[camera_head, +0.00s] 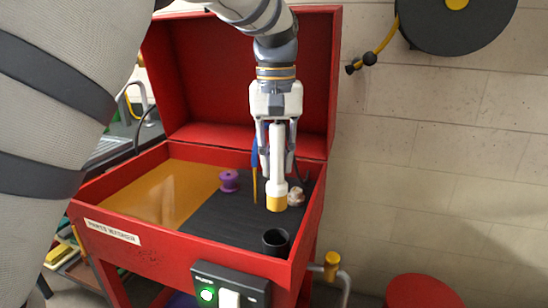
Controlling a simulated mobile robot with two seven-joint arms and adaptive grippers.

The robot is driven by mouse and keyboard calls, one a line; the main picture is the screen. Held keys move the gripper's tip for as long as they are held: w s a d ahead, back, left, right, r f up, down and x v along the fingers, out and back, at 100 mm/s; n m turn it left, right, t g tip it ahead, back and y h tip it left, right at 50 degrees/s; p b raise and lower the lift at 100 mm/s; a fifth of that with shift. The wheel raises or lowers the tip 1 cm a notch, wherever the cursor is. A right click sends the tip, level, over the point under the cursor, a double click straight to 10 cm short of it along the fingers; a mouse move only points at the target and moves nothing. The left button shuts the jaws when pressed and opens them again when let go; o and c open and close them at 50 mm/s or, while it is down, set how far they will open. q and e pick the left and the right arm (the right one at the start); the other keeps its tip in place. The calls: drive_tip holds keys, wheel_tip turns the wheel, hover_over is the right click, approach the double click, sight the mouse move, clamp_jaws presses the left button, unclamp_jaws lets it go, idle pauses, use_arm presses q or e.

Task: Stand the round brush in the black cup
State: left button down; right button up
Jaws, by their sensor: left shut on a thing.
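The round brush (277,178) has a white handle and a thick yellow round end that points down. My left gripper (277,148) comes down from above and is shut on its handle, holding it upright. The yellow end is over the dark ribbed part of the red washer's tray; I cannot tell whether it touches the surface. The black cup (276,242) stands open and upright near the front right of the tray, nearer to me than the brush and apart from it. My right gripper is not in view.
A slim blue and yellow tool (255,175) is just left of the brush, and a pale lumpy object (296,196) is just right. A purple part (229,181) stands further left. The red washer (160,250) has raised walls and an open lid behind.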

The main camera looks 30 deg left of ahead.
sight(276, 208)
use_arm(q)
drive_tip(key=shift+f, duration=0.45)
drive_tip(key=shift+a+f, duration=0.1)
drive_tip(key=shift+f, duration=5.2)
drive_tip(key=c, duration=1.3)
unclamp_jaws()
wheel_tip(276, 208, up, 12)
drive_tip(key=shift+a+r, duration=0.1)
